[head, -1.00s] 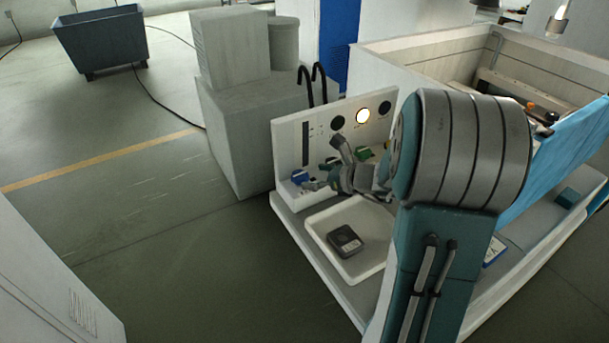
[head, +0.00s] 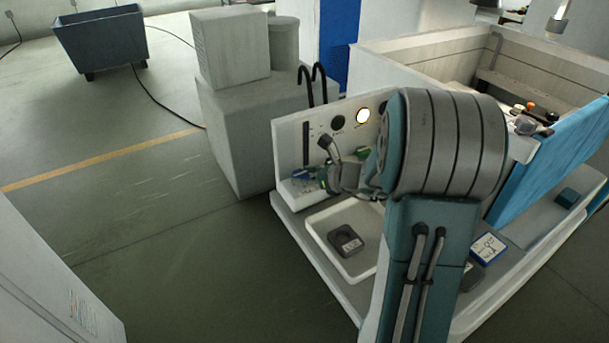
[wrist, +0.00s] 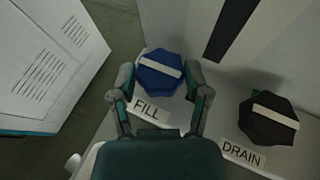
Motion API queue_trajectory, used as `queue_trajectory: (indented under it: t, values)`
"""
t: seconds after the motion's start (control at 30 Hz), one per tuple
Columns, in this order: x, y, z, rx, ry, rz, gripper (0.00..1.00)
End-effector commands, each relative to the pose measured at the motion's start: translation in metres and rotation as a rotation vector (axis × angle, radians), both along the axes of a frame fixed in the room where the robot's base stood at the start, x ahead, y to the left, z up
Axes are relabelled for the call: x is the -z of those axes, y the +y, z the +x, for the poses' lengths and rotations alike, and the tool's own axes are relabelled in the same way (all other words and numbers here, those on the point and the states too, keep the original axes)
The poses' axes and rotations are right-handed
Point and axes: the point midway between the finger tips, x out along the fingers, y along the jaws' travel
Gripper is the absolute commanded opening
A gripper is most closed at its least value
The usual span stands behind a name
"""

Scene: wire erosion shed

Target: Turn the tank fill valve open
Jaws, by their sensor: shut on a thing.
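The fill valve is a blue knob (wrist: 152,80) with a pale bar across its top, above a FILL label (wrist: 152,111) in the wrist view. The bar lies nearly crosswise, its right end slightly lower. My gripper (wrist: 161,72) has one finger on each side of the knob and is shut on it. In the head view the blue knob (head: 301,174) shows at the panel's lower left, with my gripper (head: 313,180) at its right, partly hiding it.
A black drain knob (wrist: 268,118) with a pale bar sits to the right, by a DRAIN label (wrist: 242,153). A green knob (head: 363,153) is farther along the panel. A white tray (head: 318,249) holds a dark block (head: 345,241). A grey cabinet (head: 240,130) stands behind.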

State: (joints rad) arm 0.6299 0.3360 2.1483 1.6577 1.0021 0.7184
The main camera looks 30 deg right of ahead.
Motion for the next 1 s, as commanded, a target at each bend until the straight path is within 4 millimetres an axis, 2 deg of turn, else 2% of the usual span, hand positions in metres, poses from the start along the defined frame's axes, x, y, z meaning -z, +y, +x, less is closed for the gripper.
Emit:
queue_trajectory:
  t: [0.27,0.7,1.0]
  values:
    - [0.0007,-0.002,0.0016,-0.093,0.002,-0.001,0.14]
    - [0.0008,-0.005,0.005,-0.422,0.001,-0.001,0.14]
    - [0.0009,-0.0056,0.0067,-0.59,0.001,-0.002,0.14]
